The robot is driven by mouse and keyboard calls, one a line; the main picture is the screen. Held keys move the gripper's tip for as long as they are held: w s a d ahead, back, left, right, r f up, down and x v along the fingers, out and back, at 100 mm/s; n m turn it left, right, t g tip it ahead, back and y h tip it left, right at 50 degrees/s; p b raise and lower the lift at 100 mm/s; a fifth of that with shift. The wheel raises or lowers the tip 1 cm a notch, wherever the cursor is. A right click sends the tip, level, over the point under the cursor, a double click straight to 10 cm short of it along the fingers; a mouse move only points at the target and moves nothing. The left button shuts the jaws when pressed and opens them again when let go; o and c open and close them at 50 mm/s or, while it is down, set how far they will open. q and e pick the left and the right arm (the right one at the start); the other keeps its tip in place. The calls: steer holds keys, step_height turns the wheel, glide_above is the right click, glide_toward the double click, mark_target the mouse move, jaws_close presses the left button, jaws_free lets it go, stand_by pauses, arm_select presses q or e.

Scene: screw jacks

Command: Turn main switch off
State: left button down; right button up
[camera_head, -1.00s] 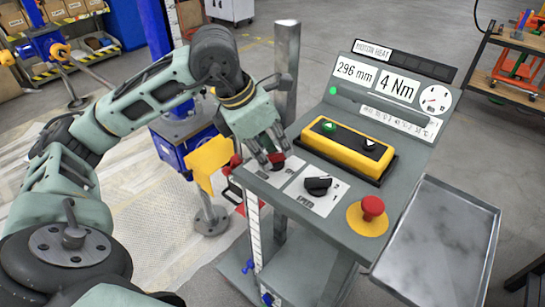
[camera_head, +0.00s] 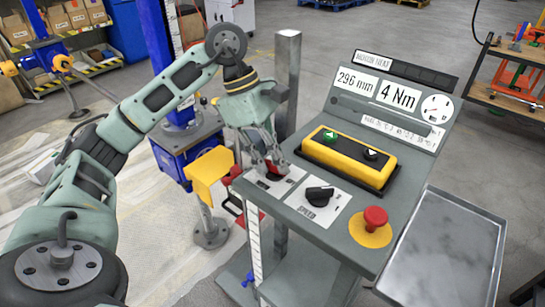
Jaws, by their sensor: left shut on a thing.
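The main switch (camera_head: 278,167) is a small red knob on a pale plate at the left of the grey console's sloped top. My left gripper (camera_head: 272,163) comes down over it from above, with its fingers shut on the red knob. The fingers hide part of the knob, so its exact turn angle is hard to tell. My right gripper is not in view.
The black speed knob (camera_head: 320,195) and red mushroom button (camera_head: 375,217) lie right of the switch. A yellow button box (camera_head: 348,163) stands behind. A grey post (camera_head: 287,85) rises behind my gripper. A metal tray (camera_head: 440,250) juts out at right.

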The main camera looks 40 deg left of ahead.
arm_select(q)
steer(key=shift+f+m+g, duration=0.1)
steer(key=shift+m+g, duration=0.3)
steer(key=shift+m, duration=0.6)
steer(key=c, duration=1.8)
jaws_free()
steer(key=v, duration=1.2)
steer(key=shift+w, duration=0.1)
